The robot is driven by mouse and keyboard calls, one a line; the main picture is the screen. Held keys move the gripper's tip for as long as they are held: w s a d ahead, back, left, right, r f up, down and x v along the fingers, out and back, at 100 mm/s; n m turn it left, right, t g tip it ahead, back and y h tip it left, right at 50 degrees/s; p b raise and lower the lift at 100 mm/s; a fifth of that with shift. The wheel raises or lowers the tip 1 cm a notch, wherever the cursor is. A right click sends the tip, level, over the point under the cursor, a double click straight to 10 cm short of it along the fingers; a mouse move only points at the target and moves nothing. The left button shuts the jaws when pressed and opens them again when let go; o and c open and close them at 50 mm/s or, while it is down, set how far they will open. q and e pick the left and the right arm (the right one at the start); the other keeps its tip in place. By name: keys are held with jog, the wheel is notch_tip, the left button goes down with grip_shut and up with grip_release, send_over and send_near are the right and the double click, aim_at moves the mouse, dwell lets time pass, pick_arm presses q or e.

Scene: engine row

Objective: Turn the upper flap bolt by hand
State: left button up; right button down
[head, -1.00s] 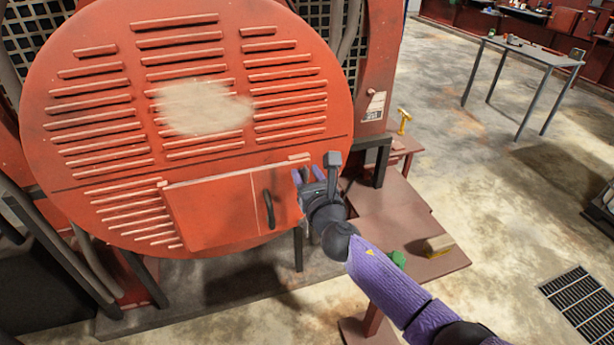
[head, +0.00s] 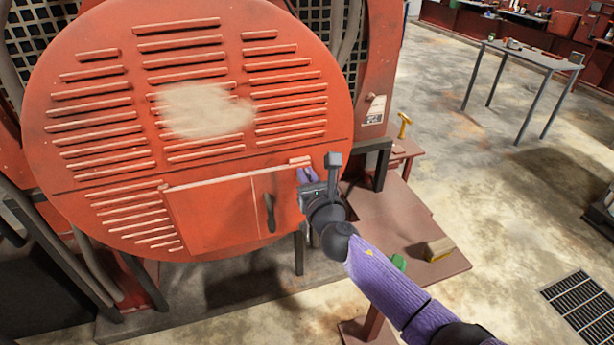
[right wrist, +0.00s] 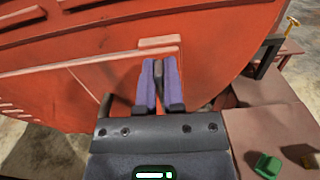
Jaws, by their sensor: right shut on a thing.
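The red flap (head: 212,215) is a rectangular panel low on the round louvred cover (head: 90,55). It looks flush with the cover and has a dark upright handle (head: 269,212) near its right side. My right gripper (head: 306,174) is at the flap's upper right corner, its purple fingers pointing at the cover. In the right wrist view its fingers (right wrist: 160,70) are close together, shut on the upper flap bolt, with a narrow dark strip between them. The bolt itself is mostly hidden by the fingers. My left gripper is out of view.
A low red-brown bench (head: 385,222) stands right of the cover, with a yellowish block (head: 439,249) and a green item (head: 399,262) on it. A yellow hammer-like tool (head: 404,125) stands behind. A grey table (head: 530,56) is far off, with open floor between.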

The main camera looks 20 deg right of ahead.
jog(key=shift+s+f, duration=0.1)
jog(key=shift+f, duration=0.2)
jog(key=shift+w+f+m+b, duration=0.1)
jog(key=shift+f+m, duration=0.3)
jog(key=shift+m, duration=5.5)
jog(key=shift+w+f+m+b, duration=0.15)
jog(key=shift+f+m, duration=0.3)
jog(key=shift+m, duration=5.45)
jog(key=shift+w+f+m+b, duration=0.1)
jog(key=shift+f+m, duration=0.3)
jog(key=shift+m, duration=5.5)
